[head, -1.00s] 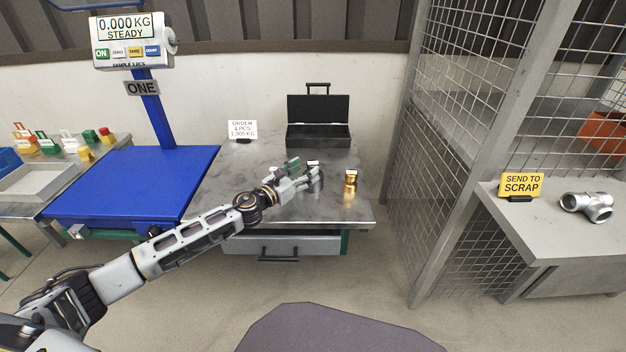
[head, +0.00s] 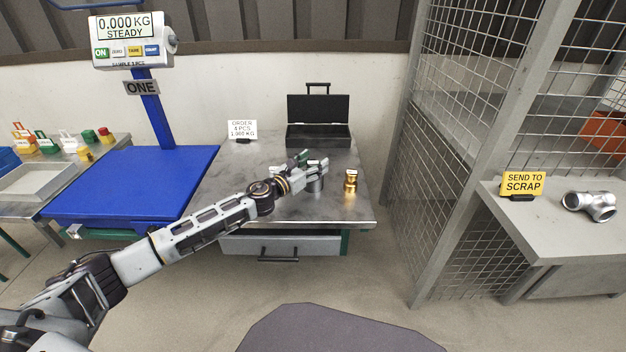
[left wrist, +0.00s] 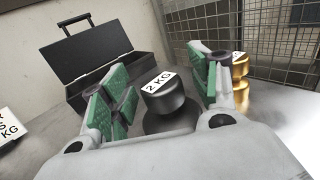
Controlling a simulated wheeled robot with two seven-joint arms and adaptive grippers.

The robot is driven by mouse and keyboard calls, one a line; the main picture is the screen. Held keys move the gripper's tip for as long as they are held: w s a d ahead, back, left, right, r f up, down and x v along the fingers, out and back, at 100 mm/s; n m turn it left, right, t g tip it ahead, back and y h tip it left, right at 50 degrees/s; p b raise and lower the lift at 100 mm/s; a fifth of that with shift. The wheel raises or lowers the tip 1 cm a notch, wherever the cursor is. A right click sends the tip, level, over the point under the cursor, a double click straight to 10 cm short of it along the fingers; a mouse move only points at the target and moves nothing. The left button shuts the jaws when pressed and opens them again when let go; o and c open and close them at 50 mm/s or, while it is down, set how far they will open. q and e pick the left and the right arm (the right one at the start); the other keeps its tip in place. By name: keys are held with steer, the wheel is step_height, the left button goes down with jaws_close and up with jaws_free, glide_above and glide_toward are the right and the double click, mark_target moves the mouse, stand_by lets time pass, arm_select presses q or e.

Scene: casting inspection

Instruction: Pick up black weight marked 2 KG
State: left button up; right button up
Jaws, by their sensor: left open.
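The black weight (left wrist: 166,101) with a white 2 KG label on top stands upright on the metal table in the left wrist view. My left gripper (left wrist: 160,90) is open, with its green-padded fingers on either side of the weight's knob and no clear contact. In the head view the left gripper (head: 312,167) is over the table, and the weight (head: 315,185) shows only partly beneath and behind its fingers. My right gripper is not in view.
A brass weight (head: 351,181) stands close on the right. An open black case (head: 318,139) lies behind. An order sign (head: 243,129) stands at the back left, and a blue scale (head: 135,185) is left of the table. A mesh cage (head: 420,170) borders the right.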

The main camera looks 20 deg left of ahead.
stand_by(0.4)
arm_select(q)
jaws_close()
stand_by(0.4)
steer(key=shift+w+r, duration=0.1)
steer(key=shift+r, duration=0.2)
